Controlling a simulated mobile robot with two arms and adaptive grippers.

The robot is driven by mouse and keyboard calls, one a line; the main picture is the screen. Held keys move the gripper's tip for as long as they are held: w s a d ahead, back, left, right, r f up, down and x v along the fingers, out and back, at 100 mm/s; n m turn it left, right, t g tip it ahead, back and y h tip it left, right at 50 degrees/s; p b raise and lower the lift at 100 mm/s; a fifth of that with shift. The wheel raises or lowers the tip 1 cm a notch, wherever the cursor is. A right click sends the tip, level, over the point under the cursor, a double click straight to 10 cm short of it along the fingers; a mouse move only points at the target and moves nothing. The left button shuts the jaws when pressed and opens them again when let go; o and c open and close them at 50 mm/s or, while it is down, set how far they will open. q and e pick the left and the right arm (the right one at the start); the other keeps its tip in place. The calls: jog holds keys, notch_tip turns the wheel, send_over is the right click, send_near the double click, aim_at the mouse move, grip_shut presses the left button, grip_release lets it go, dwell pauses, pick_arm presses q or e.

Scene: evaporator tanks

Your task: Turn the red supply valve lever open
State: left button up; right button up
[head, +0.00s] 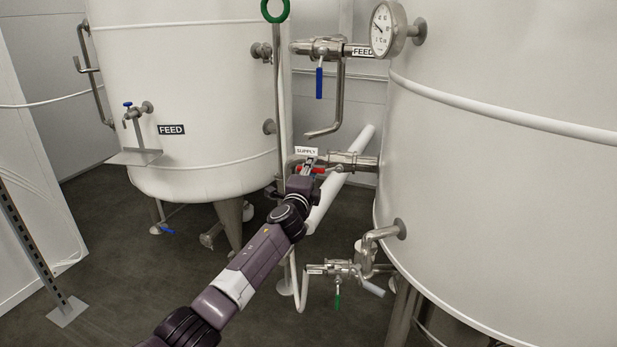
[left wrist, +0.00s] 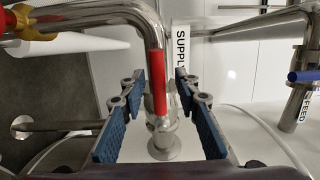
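The red supply valve lever (head: 320,170) shows as a short red piece by the steel supply pipe, just right of my left gripper's tip in the head view. The white SUPPLY label (head: 306,151) is just above. My left gripper (head: 308,165) reaches the valve and partly hides it. In the left wrist view the red lever (left wrist: 158,82) lies between the two blue-padded fingers of my left gripper (left wrist: 160,88). The fingers are apart, with a visible gap on each side of the lever. My right gripper is in neither view.
A blue-handled FEED valve (head: 319,80) hangs above, with a bent steel pipe (head: 338,100) beside it. Large white tanks stand left (head: 200,90) and right (head: 500,200). A green-handled valve (head: 338,290) is lower. Dark floor is open at lower left.

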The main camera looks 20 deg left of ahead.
pick_arm(q)
jog(key=s+d, duration=0.1)
jog(key=s, duration=1)
jog(key=shift+s+d+f, duration=0.15)
jog(key=shift+s+d, duration=0.2)
